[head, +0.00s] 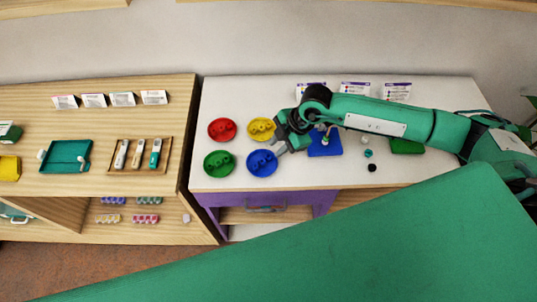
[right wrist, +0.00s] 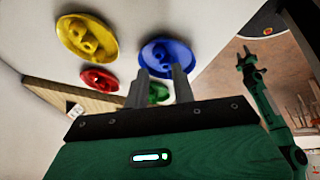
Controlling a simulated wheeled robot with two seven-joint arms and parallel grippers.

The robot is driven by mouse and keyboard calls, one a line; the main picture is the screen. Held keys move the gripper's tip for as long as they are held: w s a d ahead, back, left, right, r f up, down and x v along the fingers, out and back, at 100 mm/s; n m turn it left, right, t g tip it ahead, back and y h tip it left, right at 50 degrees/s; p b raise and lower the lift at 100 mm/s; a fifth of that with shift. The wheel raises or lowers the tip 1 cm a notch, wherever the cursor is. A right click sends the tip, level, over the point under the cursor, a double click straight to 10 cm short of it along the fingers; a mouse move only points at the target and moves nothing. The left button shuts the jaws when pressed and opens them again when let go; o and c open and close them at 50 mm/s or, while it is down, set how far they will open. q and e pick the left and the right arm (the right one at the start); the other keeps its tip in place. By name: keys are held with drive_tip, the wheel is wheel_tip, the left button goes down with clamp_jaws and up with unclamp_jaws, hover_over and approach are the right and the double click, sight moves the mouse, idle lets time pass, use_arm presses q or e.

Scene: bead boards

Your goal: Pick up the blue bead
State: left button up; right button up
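A blue dish (head: 262,170) stands at the front left of the white table with small blue beads (head: 262,160) in it. The dish also shows in the right wrist view (right wrist: 180,50), just beyond the fingertips, with a blue bead (right wrist: 160,54) in it. My right gripper (head: 280,147) reaches in from the right, at the dish's upper right edge. In the right wrist view its two fingers (right wrist: 160,76) stand apart with nothing seen between them. A dark gripper at the right of that view, apparently my left one (right wrist: 250,58), is too small to read.
Red (head: 222,129), yellow (head: 261,129) and green (head: 218,164) dishes stand close to the blue one. A blue board (head: 328,149) and a green board (head: 406,147) lie to the right, with small loose beads, one black (head: 372,168), between them. Cards stand behind.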

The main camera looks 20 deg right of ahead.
sight(271, 157)
drive_tip(key=shift+w+a+f+p, duration=0.1)
drive_tip(key=shift+a+f+p, duration=0.1)
drive_tip(key=shift+f+p, duration=0.35)
drive_tip(key=p+x, duration=0.1)
drive_tip(key=x, duration=0.3)
drive_tip(key=shift+d, duration=0.1)
drive_tip(key=shift+f, duration=0.15)
drive_tip(key=shift+c, duration=0.3)
